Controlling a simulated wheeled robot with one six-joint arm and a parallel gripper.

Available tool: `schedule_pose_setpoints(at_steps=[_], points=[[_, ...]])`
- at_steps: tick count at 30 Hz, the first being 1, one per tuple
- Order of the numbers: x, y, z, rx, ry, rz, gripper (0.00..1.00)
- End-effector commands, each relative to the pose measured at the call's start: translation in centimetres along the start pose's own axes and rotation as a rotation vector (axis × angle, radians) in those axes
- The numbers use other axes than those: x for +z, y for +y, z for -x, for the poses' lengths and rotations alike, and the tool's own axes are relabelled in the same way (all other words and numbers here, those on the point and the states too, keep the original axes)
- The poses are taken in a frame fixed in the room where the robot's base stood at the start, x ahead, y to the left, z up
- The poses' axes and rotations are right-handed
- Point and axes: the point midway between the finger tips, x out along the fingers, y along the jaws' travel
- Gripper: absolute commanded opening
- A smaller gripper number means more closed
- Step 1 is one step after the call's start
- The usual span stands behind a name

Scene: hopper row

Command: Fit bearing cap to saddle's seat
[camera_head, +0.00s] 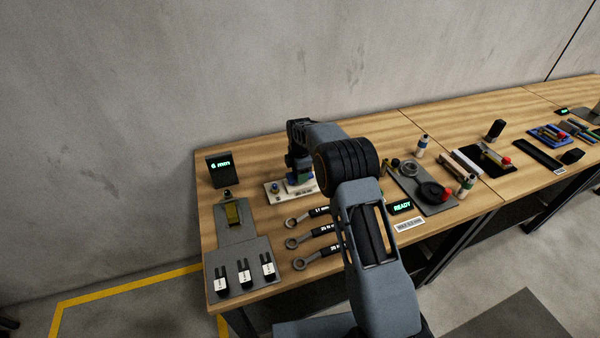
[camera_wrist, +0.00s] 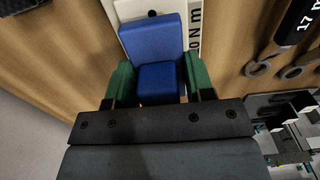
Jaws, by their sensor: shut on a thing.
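My gripper (camera_wrist: 160,78) has its green-padded fingers on either side of a blue stepped block (camera_wrist: 155,40) and is shut on it. I cannot tell for certain whether this block is the bearing cap. In the head view my gripper (camera_head: 299,176) is low over a white plate (camera_head: 273,190), partly hidden by my arm. The white plate (camera_wrist: 194,44) also shows behind the block in the wrist view, with lettering ending in "N m". I cannot tell whether the block touches it. I cannot make out the saddle or its seat with certainty.
Several ring wrenches (camera_head: 296,242) lie right of a grey fixture (camera_head: 222,217) holding a yellowish piece. A grey rack (camera_head: 248,278) holds labelled black pieces at the front. A "6 mm" display (camera_head: 219,170) stands at the back left. A grey tray (camera_head: 425,199) and bottles (camera_head: 422,147) stand right.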

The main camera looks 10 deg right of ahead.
Motion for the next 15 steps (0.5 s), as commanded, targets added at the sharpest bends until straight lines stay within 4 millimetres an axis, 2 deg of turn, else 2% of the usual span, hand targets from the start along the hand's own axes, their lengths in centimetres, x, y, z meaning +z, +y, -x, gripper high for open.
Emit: schedule_pose_setpoints(at_steps=[15], points=[[0.01, 0.03, -0.54, 0.001, 0.0, 0.0, 0.19]])
